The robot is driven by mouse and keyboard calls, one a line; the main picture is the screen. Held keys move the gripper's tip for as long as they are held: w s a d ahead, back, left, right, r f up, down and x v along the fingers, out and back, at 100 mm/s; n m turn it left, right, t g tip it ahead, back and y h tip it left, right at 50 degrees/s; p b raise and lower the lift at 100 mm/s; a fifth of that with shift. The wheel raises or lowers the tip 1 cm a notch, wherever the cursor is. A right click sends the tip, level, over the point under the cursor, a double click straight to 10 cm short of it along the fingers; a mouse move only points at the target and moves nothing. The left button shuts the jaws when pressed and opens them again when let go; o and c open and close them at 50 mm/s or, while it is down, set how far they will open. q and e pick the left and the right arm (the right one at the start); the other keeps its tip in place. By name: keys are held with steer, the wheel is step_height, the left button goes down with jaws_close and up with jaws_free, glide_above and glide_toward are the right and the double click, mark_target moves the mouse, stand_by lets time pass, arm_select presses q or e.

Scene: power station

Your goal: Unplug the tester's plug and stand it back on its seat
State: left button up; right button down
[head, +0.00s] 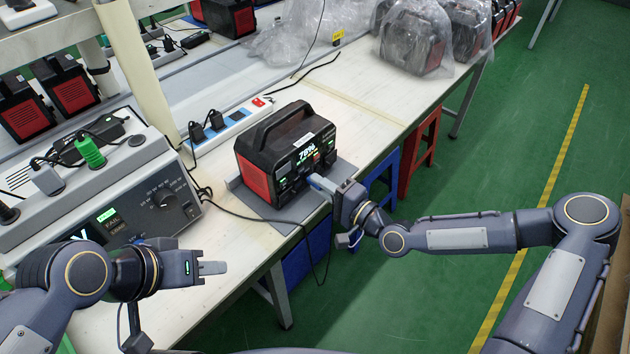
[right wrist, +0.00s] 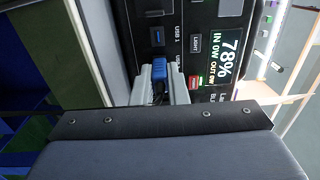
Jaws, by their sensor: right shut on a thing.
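The power station (head: 290,160), black with red sides, stands on a grey mat (head: 318,205) on the bench. Its display reads 78%. My right gripper (head: 322,184) is at its front panel, shut on a blue plug (right wrist: 157,75). The plug's end meets the panel below the USB 1 port (right wrist: 157,37); its depth in the port is hidden. The grey tester (head: 165,200), with a knob and display, is on the left. On its top stand a green plug (head: 90,151) and a grey plug (head: 47,179). My left gripper (head: 212,267) is empty before the tester; its finger gap is unclear.
A black cable (head: 262,218) runs from near the tester across the bench and hangs over the front edge. A white power strip (head: 230,122) with black plugs lies behind. Bagged units (head: 412,45) stand at the far end. The bench's front left is clear.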

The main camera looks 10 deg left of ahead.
steer(key=shift+b+v, duration=0.45)
steer(key=shift+v, duration=1.55)
